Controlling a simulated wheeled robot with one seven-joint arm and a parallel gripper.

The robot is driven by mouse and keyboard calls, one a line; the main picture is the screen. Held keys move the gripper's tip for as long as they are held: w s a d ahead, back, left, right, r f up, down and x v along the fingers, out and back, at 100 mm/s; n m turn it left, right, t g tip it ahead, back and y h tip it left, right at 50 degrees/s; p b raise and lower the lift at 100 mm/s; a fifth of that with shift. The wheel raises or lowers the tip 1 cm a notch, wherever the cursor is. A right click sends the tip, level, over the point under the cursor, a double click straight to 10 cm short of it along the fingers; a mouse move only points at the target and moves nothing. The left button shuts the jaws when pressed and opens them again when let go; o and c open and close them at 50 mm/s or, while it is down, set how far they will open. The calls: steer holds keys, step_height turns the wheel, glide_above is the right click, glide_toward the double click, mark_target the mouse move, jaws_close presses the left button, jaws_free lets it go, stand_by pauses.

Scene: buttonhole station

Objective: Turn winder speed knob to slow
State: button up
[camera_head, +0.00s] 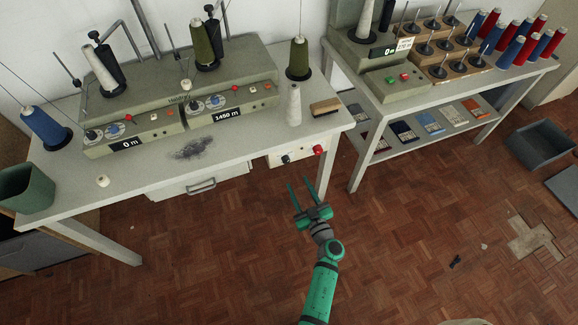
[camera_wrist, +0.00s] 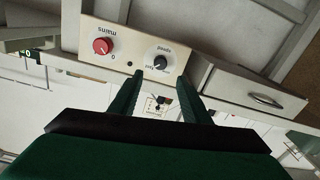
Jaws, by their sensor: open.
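The winder speed knob (camera_wrist: 160,63) is a small dark knob on a pale control panel (camera_wrist: 127,78) in the wrist view. The lettering there appears upside down, and the small words by the knob are too small to read surely. The knob also shows in the head view (camera_head: 286,159), on the panel (camera_head: 300,152) under the table's front edge. My gripper (camera_head: 299,182) is open and empty, just in front of and below the panel. In the wrist view its two fingers (camera_wrist: 160,76) point at the panel, one on each side of the knob, apparently not touching it.
A red mains knob (camera_wrist: 102,46) sits beside the speed knob on the same panel. A drawer (camera_head: 201,187) is to the panel's left. The winding machine (camera_head: 225,75) and thread cones stand on the table (camera_head: 225,152).

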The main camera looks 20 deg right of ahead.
mark_target(287, 162)
steer(key=w, duration=1)
steer(key=shift+a, duration=0.3)
steer(key=shift+a, duration=0.1)
steer(key=shift+s, duration=0.1)
steer(key=c, duration=1)
